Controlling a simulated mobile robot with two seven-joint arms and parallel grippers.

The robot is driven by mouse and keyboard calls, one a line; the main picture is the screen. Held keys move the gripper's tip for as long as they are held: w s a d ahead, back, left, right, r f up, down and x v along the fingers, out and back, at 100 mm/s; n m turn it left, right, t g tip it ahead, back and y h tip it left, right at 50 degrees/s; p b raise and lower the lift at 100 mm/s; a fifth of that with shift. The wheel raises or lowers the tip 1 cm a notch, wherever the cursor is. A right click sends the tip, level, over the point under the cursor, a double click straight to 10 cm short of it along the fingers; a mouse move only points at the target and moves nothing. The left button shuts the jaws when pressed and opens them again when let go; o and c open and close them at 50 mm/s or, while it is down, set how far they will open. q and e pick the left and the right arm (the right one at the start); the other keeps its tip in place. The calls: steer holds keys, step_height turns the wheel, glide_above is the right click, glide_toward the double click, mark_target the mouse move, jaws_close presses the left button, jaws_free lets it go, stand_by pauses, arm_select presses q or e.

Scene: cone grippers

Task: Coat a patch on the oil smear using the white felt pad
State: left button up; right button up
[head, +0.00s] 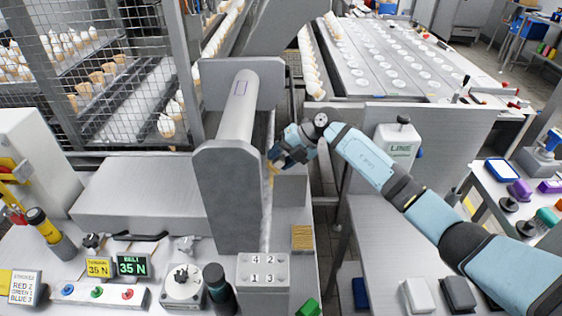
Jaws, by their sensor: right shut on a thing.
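My right gripper (277,155) comes in from the right and is beside the right side of a large grey roller (238,108). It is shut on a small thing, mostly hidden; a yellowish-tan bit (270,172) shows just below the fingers. I cannot tell what it is. A white block (418,295), which may be the white felt pad, lies on the right-hand bench between a blue block (361,293) and a dark block (458,294). A thin purple outline marks a patch on top of the roller. I cannot make out an oil smear. My left gripper is out of view.
Grey end plates (226,200) hold the roller. A box (290,190) stands below my right gripper. A white bottle (397,145) stands on a ledge to the right. A numbered block (263,280), dials and 35 N signs fill the front bench. Wire mesh closes off the left back.

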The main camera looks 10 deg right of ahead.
steer(key=shift+s+a+r+p, duration=0.1)
steer(key=shift+s+a+p, duration=0.05)
steer(key=shift+s+p, duration=0.6)
steer(key=shift+s+a+r+p, duration=0.1)
steer(key=shift+s+p, duration=0.55)
steer(key=shift+s, duration=0.1)
steer(key=shift+s+a+f+p, duration=0.15)
steer(key=shift+s+p, duration=0.25)
steer(key=shift+s, duration=0.25)
steer(key=s+p, duration=0.2)
steer(key=s, duration=0.1)
steer(key=shift+s+a+p, duration=0.1)
steer(key=shift+a+p, duration=0.25)
steer(key=shift+p, duration=0.05)
steer(key=shift+s+a+f, duration=0.1)
steer(key=shift+s, duration=0.3)
steer(key=p, duration=0.4)
glide_toward(271, 187)
steer(key=shift+w+a+f, duration=0.15)
steer(key=shift+w+f, duration=0.05)
steer(key=shift+f, duration=0.05)
